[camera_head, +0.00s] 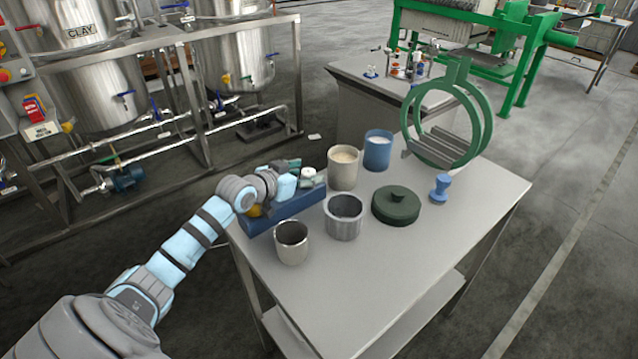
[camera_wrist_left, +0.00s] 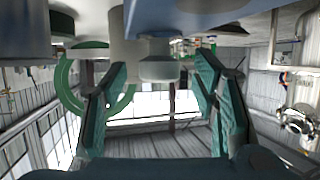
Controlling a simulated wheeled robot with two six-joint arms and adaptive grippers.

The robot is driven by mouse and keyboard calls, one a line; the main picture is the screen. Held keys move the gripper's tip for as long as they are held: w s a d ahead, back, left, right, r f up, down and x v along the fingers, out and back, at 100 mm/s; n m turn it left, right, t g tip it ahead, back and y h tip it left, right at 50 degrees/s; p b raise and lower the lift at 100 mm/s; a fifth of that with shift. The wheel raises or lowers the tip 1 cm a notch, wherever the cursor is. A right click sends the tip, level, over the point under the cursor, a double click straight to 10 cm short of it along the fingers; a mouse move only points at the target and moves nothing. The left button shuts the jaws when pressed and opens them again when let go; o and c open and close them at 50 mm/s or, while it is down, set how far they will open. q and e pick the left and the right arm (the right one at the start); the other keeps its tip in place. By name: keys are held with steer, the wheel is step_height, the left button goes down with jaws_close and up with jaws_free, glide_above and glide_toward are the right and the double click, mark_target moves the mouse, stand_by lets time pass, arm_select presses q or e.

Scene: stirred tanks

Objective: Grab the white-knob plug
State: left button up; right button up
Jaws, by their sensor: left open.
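The white-knob plug (camera_head: 309,172) stands at the far end of a blue block (camera_head: 290,207) on the grey table. In the left wrist view, which is upside down, a pale grey knob on a short stem (camera_wrist_left: 158,68) shows between the fingers, under the blue block (camera_wrist_left: 190,14). My left gripper (camera_head: 300,175) is at the plug, its teal fingers spread on either side of it. In the left wrist view the fingers (camera_wrist_left: 160,85) are apart, with gaps beside the knob. Contact cannot be seen. The right gripper is out of view.
Beside the block stand a steel cup (camera_head: 291,245), a grey cup (camera_head: 343,222), a cream cup (camera_head: 342,174) and a blue cup (camera_head: 377,155). A dark green lid (camera_head: 396,207), a blue-handled tool (camera_head: 439,188) and a green ring frame (camera_head: 484,120) stand farther right. The table's front right is clear.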

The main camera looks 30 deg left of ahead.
arm_select(q)
steer(key=x, duration=0.2)
steer(key=shift+w+f, duration=0.2)
steer(key=shift+f, duration=0.1)
steer(key=shift+s+r, duration=0.3)
steer(key=shift+s, duration=0.2)
steer(key=c, duration=1.2)
steer(key=shift+w, duration=0.15)
jaws_close()
